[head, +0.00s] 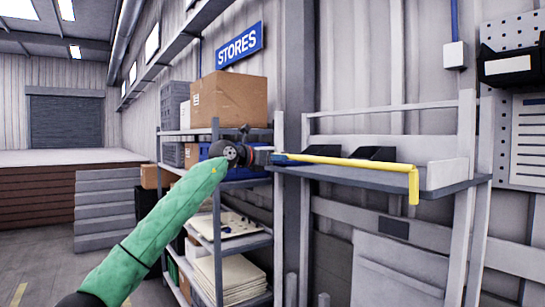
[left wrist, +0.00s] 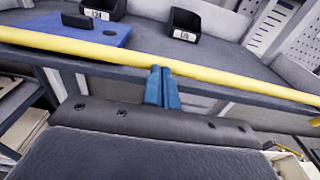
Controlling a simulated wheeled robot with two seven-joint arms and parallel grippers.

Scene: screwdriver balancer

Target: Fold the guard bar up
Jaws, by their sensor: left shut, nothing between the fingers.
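The yellow guard bar (head: 350,161) runs roughly level along the front of the grey wall shelf, with its right end bent down. In the left wrist view the guard bar (left wrist: 230,78) crosses the whole picture. My left gripper (head: 279,158) is at the bar's left part, its arm coming up from the lower left. In the left wrist view its blue fingers (left wrist: 161,72) are shut together with nothing between them, their tips at the bar's lower edge. I cannot tell whether they touch it. The bar's left end is hidden behind the gripper in the head view.
The wall shelf (head: 445,187) holds black bins (left wrist: 184,25) and a blue panel (left wrist: 95,40). A rack (head: 217,196) with a cardboard box (head: 228,100) stands behind my left arm. A pegboard (head: 515,112) hangs at the right. Floor at the left is open.

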